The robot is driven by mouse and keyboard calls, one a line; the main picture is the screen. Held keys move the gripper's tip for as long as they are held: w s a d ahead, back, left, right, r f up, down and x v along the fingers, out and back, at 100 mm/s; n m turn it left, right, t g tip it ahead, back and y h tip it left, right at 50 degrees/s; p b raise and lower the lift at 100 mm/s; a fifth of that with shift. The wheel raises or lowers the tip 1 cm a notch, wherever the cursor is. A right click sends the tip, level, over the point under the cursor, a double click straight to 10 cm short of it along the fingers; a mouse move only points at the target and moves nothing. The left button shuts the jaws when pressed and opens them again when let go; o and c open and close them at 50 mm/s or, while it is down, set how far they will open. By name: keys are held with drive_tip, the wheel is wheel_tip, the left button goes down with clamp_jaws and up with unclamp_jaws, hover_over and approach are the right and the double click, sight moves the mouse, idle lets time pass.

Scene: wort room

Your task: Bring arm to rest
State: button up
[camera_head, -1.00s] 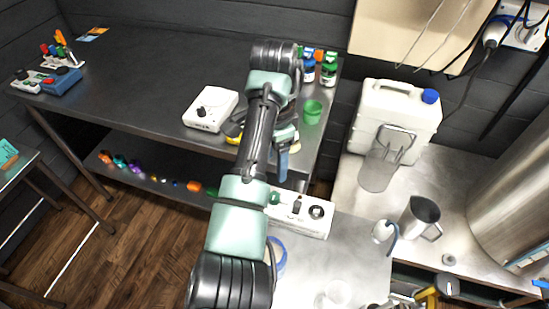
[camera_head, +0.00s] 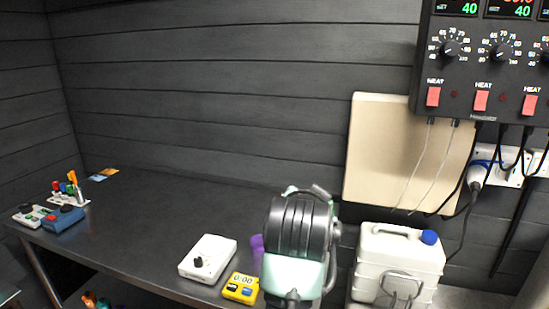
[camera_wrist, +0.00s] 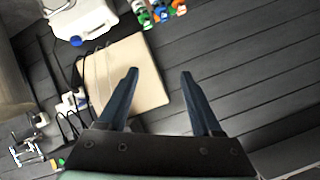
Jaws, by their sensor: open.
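My gripper (camera_wrist: 160,75) shows in the wrist view with its two dark blue fingers apart and nothing between them. It faces the dark plank wall and the beige board (camera_wrist: 135,78), apart from both. In the head view my arm is folded up at the lower middle, in front of the dark bench, and the fingers are hidden there.
On the bench (camera_head: 150,225) stand a white dial device (camera_head: 208,257), a yellow timer (camera_head: 241,287), a purple cup (camera_head: 257,247) and a blue control box (camera_head: 64,220). A white canister (camera_head: 400,255) stands right of my arm. A heater panel (camera_head: 485,60) hangs above.

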drive_tip(key=s+a+r+n+t, duration=0.1)
drive_tip(key=s+r+t, duration=0.15)
drive_tip(key=r, duration=0.45)
drive_tip(key=s+r+n+t, duration=0.2)
drive_tip(key=r+t, duration=0.1)
drive_tip(key=r, duration=0.3)
drive_tip(key=s+a+r+n+t+y, duration=0.2)
drive_tip(key=s+a+r+n+t, duration=0.3)
drive_tip(key=s+r, duration=1.2)
drive_tip(key=s+t, duration=0.1)
drive_tip(key=t, duration=0.3)
drive_tip(key=shift+s+a+y, duration=0.2)
drive_tip(key=shift+s+y, duration=0.1)
drive_tip(key=shift+s, duration=0.1)
